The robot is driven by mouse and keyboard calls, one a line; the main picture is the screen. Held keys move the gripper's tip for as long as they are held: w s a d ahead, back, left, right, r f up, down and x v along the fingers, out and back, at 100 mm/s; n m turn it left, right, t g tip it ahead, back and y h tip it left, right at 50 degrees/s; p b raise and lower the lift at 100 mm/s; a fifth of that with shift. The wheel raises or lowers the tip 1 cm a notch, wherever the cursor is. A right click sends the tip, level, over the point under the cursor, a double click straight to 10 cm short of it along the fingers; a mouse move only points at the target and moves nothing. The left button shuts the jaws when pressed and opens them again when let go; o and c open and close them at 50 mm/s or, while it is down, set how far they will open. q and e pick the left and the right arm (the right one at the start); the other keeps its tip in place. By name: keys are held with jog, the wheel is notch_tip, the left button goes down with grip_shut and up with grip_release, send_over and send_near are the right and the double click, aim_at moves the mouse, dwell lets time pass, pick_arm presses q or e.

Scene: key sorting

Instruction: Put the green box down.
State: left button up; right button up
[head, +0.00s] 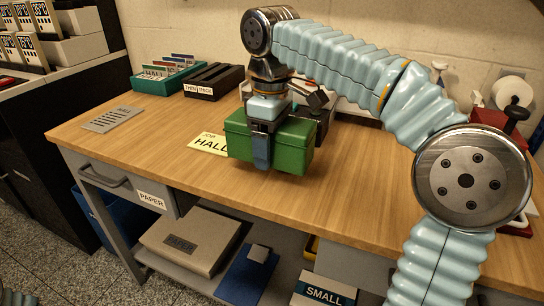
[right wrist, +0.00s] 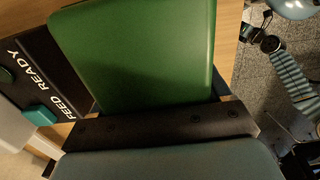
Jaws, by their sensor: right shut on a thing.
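A green box (head: 292,147) with a lidded rim is held by my right gripper (head: 261,150) over the wooden table. The gripper comes down from above and is shut on the box's near left side. In the right wrist view the box's green face (right wrist: 140,55) fills the upper middle, beyond the dark gripper bar. I cannot tell whether the box's underside touches the table. A yellow card reading JOB HALL (head: 208,143) lies just left of the box, which hides its right end. The dark end of my left arm (right wrist: 268,43) shows small in the right wrist view.
On the table (head: 370,185), a green file tray (head: 160,82), a black THIN/THICK tray (head: 213,82) and a grey slotted plate (head: 112,118) stand left. A dark FEED READY device (right wrist: 40,75) is close to the box. Front and right-middle tabletop is clear.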

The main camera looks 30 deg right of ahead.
jog(key=shift+f, duration=1.35)
jog(key=o, duration=1.3)
jog(key=shift+f, duration=0.1)
jog(key=shift+o, duration=0.2)
jog(key=r+p, duration=0.2)
jog(key=r, duration=0.4)
jog(key=r+p, duration=0.1)
jog(key=r, duration=0.6)
jog(key=shift+s+d+r+p, duration=0.1)
jog(key=shift+s+r+p, duration=0.1)
jog(key=shift+r+p, duration=0.15)
jog(key=shift+s, duration=0.1)
notch_tip(320, 180, down, 8)
jog(key=shift+r+b, duration=0.1)
jog(key=shift+b, duration=1.15)
jog(key=shift+w+f+b, duration=0.15)
jog(key=shift+f+b, duration=0.15)
jog(key=shift+f, duration=1.2)
jog(key=shift+w+f+b, duration=0.15)
jog(key=shift+f+b, duration=0.15)
jog(key=shift+f, duration=1.2)
